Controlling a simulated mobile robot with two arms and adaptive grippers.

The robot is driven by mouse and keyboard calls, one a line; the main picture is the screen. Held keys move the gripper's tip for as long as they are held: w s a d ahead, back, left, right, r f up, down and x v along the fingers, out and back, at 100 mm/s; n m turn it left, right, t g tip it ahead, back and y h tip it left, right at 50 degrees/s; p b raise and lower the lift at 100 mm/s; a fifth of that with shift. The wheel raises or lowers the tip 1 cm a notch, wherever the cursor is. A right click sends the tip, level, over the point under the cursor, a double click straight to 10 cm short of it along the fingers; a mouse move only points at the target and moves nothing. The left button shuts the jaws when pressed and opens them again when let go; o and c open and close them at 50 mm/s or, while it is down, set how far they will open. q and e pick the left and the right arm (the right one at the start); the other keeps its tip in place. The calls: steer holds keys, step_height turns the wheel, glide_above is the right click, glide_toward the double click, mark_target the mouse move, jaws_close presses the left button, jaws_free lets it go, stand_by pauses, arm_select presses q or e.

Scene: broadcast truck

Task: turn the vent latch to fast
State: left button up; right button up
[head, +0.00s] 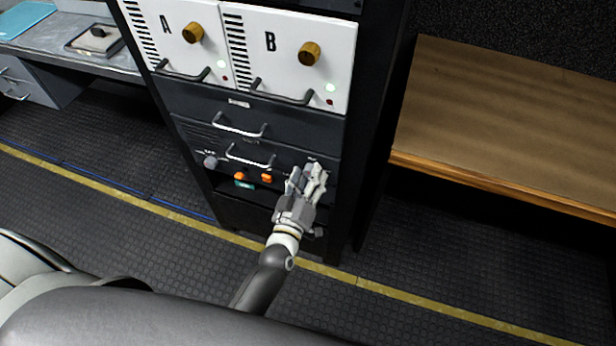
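My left gripper (307,177) reaches up to the right end of the lower dark panel (222,143) in the rack. Its fingers look a little apart at the panel face and cover what is behind them. I cannot make out a vent latch; a control at that spot may be hidden by the fingers. I cannot tell whether they hold or touch anything. To their left on the panel are an orange knob (266,178), another orange knob (240,176) and a grey round knob (210,161). The labels are too small to read. My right gripper is not in view.
White units A (183,48) and B (287,55) with brass knobs and dark handles sit above. Metal drawer handles (240,127) stick out just above the controls. A wooden bench (500,120) stands right, a grey desk (75,40) left. The dark floor (150,235) in front is clear.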

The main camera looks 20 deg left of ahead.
arm_select(q)
steer(key=s, duration=1.2)
stand_by(0.6)
steer(key=s+d+f+m+g+h, duration=0.1)
steer(key=s+f+m+g, duration=0.3)
steer(key=f, duration=0.9)
steer(key=s+f+m+g+h, duration=0.15)
steer(key=s+f+g, duration=0.35)
steer(key=f, duration=0.8)
steer(key=s+a+f+m+g+y, duration=0.1)
steer(key=s+a+f+m+g, duration=0.1)
steer(key=s+a+f+g, duration=0.2)
steer(key=s+a+f+m+g+y, duration=0.1)
steer(key=s+a+f, duration=0.4)
steer(key=s+f, duration=0.6)
steer(key=s+m+g, duration=0.1)
steer(key=s+g, duration=0.1)
steer(key=s, duration=0.5)
steer(key=shift+a+f+g, duration=0.2)
steer(key=shift+a+g, duration=0.2)
